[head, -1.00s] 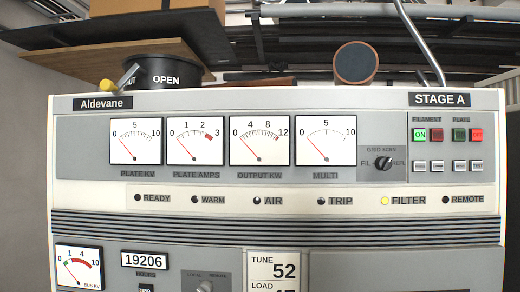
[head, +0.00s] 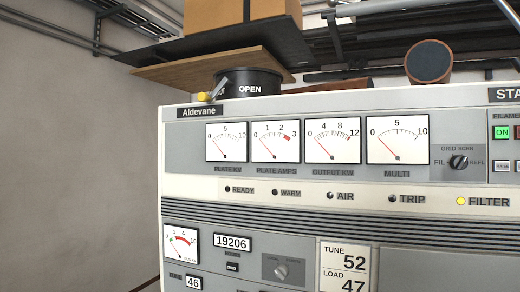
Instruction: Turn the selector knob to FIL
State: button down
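The selector knob (head: 459,162) is a small black knob at the right of the grey meter panel, beside the MULTI meter (head: 398,140). FIL is printed at its left, GRID and SCRN above it, and REFL at its right. A light mark on the knob seems to lie toward the upper right, but it is too small to tell exactly which label it points at. My gripper is not in view, and nothing touches the knob.
The Aldevane cabinet (head: 190,195) fills the right and centre. A second, grey knob (head: 281,270) sits lower down. The left side shows bare wall (head: 70,170).

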aim_at(459, 164)
jog(key=z, duration=1.05)
jog(key=k+j+z, duration=0.1)
jog(key=j+z, duration=0.15)
jog(key=z, duration=0.2)
jog(key=k+j+z, duration=0.15)
jog(key=z, duration=0.35)
jog(key=j, duration=0.1)
